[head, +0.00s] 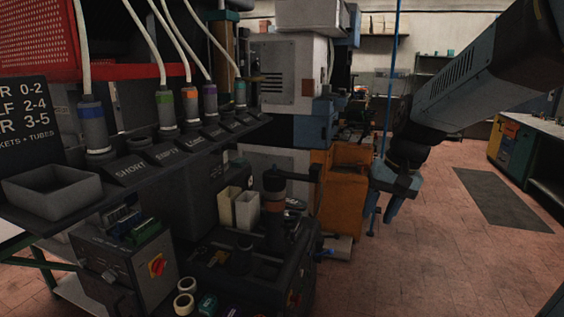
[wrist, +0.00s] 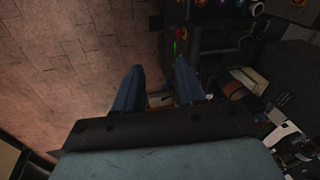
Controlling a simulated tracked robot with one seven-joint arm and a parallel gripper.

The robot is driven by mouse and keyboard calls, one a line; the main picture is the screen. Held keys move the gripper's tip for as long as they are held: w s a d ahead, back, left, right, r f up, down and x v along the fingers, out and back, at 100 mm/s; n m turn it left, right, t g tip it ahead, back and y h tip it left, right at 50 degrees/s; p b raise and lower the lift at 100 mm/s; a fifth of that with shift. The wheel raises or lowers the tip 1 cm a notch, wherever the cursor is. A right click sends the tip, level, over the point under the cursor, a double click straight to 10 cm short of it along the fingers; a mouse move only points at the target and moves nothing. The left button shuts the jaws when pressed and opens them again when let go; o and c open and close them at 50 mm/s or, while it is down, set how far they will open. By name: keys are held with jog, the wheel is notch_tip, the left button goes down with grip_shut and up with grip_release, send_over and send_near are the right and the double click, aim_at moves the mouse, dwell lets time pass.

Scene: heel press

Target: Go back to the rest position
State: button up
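My gripper (head: 382,212) hangs from my arm at the right of the head view, in mid-air with its fingers pointing down. It is to the right of the bench and in front of an orange cabinet (head: 340,200). In the wrist view my gripper (wrist: 158,82) shows two blue fingers set apart, with a gap between them. I see nothing clamped in them. A small pale thing shows low in the gap, apparently beyond the fingers and too dark to name. No rest position is marked in either view.
At the left, a dark bench carries a grey tray (head: 55,200), labelled stations with several coloured-ring tools, and a press fixture (head: 275,205). A control box (head: 130,265) with a red switch stands in front. A dark mat (head: 500,198) lies on the open floor at the right.

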jog(key=s+d+r+n+t+h, duration=0.2)
jog(key=s+r+t, duration=0.2)
jog(key=s, duration=0.8)
jog(key=shift+d+r, duration=0.15)
jog(key=shift+r, duration=0.55)
